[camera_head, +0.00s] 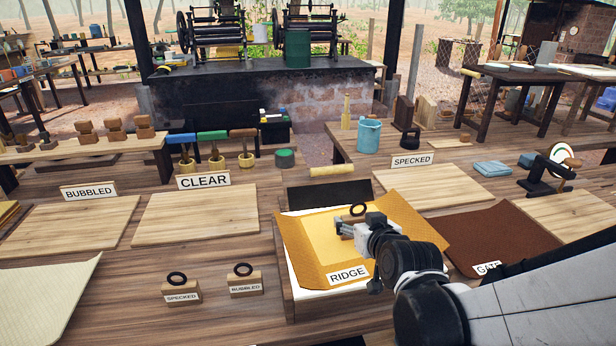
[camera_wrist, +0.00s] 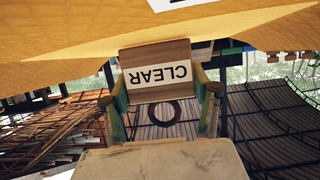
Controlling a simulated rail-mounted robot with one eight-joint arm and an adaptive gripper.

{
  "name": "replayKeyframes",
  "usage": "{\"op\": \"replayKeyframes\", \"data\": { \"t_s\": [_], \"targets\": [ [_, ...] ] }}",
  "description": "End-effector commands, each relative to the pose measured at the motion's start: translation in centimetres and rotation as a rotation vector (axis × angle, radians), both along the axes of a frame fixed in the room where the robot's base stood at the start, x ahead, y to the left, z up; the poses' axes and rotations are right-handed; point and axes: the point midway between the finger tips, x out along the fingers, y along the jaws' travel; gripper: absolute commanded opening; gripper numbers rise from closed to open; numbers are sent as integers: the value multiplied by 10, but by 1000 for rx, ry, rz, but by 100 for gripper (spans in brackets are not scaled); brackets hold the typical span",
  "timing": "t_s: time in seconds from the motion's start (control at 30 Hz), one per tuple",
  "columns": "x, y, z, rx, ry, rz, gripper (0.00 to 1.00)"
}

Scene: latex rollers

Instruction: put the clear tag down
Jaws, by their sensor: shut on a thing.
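The clear tag is a small wooden block with a white CLEAR label and a black ring; in the wrist view (camera_wrist: 150,52) it appears upside down. My gripper (camera_wrist: 160,92) is shut on it, with one finger on each side. I cannot tell whether the tag touches the sheet. The sheet lies over a tray with a RIDGE label (camera_head: 348,274).
An empty board (camera_head: 195,216) lies behind left, with a CLEAR sign (camera_head: 204,181) at its back edge. Tags marked SPECKED (camera_head: 181,291) and BUBBLED (camera_head: 245,286) stand at the front left. Empty boards also lie by the BUBBLED sign (camera_head: 89,192) and SPECKED sign (camera_head: 413,160).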

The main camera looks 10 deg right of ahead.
Motion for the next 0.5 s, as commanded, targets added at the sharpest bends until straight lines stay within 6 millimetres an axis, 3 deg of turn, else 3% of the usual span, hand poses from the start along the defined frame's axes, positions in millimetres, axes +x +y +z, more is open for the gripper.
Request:
{"op": "replayKeyframes", "data": {
  "t_s": [0.4,0.43,0.5],
  "targets": [
    [0,0,-5,0,0,0,32],
    [0,0,-4,0,0,0,60],
    [0,0,-4,0,0,0,69]
  ]
}}
